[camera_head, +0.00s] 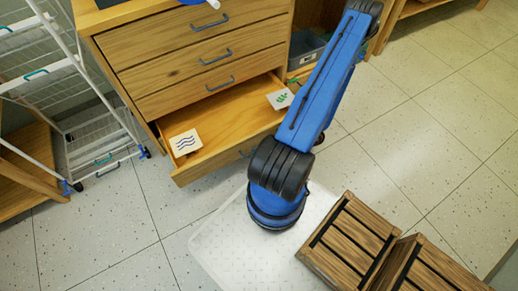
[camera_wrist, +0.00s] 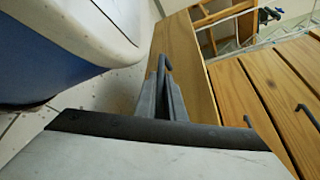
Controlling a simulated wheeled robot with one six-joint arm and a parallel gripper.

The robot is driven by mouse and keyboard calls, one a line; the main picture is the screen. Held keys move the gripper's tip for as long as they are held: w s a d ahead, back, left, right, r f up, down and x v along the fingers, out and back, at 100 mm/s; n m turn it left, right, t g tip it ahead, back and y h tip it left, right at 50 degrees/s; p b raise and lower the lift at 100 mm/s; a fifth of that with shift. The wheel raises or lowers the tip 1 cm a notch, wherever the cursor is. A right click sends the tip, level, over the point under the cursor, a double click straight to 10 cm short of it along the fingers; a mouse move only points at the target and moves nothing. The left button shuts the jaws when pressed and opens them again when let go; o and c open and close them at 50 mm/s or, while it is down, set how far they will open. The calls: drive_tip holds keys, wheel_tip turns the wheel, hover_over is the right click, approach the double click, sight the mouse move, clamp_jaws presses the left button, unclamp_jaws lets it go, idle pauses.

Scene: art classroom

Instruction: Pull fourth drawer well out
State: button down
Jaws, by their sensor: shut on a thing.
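The wooden cabinet (camera_head: 190,50) stands at the upper middle of the head view. Its upper three drawers are closed. The fourth drawer (camera_head: 228,125) is open with a wide stretch of its floor showing. Inside lie a card with dark wavy lines (camera_head: 186,143) at left and a card with a green mark (camera_head: 281,98) at right. In the wrist view my gripper (camera_wrist: 166,85) is shut on the blue-grey drawer handle (camera_wrist: 168,62), by the wooden drawer front (camera_wrist: 190,60). My arm hides the gripper and the drawer's right front in the head view.
A white wire rack (camera_head: 95,130) stands left of the cabinet. A grey bin (camera_head: 307,47) sits on a shelf right of the drawers. Tiled floor is clear at the right and lower left.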

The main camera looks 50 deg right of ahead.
drive_tip(key=c, duration=1.8)
unclamp_jaws()
drive_tip(key=shift+d, duration=0.1)
drive_tip(key=shift+c, duration=0.2)
drive_tip(key=v, duration=1.7)
drive_tip(key=shift+s, duration=0.15)
drive_tip(key=shift+d+r, duration=0.15)
